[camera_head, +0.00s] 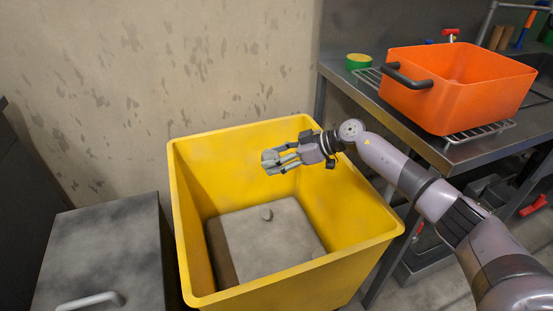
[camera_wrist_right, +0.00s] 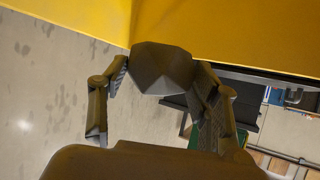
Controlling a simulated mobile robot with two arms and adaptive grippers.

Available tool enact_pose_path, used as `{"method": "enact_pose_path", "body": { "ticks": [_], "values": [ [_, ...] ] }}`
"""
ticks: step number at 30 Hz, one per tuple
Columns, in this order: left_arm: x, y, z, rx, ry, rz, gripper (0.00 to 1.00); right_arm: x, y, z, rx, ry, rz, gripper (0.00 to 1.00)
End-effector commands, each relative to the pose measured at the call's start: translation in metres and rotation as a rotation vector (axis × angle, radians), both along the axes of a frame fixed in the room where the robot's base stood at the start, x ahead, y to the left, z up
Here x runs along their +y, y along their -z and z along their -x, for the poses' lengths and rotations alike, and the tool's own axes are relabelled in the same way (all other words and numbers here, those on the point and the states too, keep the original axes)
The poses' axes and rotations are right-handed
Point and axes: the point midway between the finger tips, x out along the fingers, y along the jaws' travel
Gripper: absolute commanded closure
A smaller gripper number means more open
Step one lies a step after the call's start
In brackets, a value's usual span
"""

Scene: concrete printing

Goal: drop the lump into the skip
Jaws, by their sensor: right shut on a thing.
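The yellow skip (camera_head: 205,152) stands open at the centre of the head view. My right gripper (camera_head: 283,161) is over the skip's opening, coming in from the right, shut on a grey lump (camera_head: 269,159). In the right wrist view the faceted grey lump (camera_wrist_right: 162,68) sits between the two fingers, with the yellow of the skip beyond it. My left gripper is not in view.
A steel table (camera_head: 478,146) at right carries an orange crate (camera_head: 440,102) on a wire rack, and a green and yellow roll (camera_head: 358,61). A dark grey lidded box (camera_head: 105,245) stands left of the skip. A stained wall (camera_head: 180,65) is behind.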

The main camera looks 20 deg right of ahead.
Motion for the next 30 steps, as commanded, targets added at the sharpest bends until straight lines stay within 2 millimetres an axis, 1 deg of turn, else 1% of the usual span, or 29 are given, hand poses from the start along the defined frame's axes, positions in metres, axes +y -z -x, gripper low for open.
{"method": "enact_pose_path", "body": {
  "ticks": [7,8,18,26,30],
  "values": [
    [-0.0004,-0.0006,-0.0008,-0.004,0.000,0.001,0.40,0.0000,-0.0017,-0.0004,-0.002,0.000,-0.001,0.80],
    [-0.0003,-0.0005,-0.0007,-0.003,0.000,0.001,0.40,0.0001,-0.0016,-0.0004,-0.002,0.000,-0.001,0.42],
    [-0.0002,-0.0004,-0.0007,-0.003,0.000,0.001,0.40,0.0001,-0.0005,-0.0001,-0.001,0.000,-0.001,0.20],
    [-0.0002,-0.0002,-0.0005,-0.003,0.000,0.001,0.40,-0.0001,0.0010,0.0004,0.001,-0.001,0.001,0.20],
    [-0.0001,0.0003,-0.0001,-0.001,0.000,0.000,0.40,-0.0074,-0.0032,0.0036,0.000,0.002,0.002,0.20]
  ]
}}
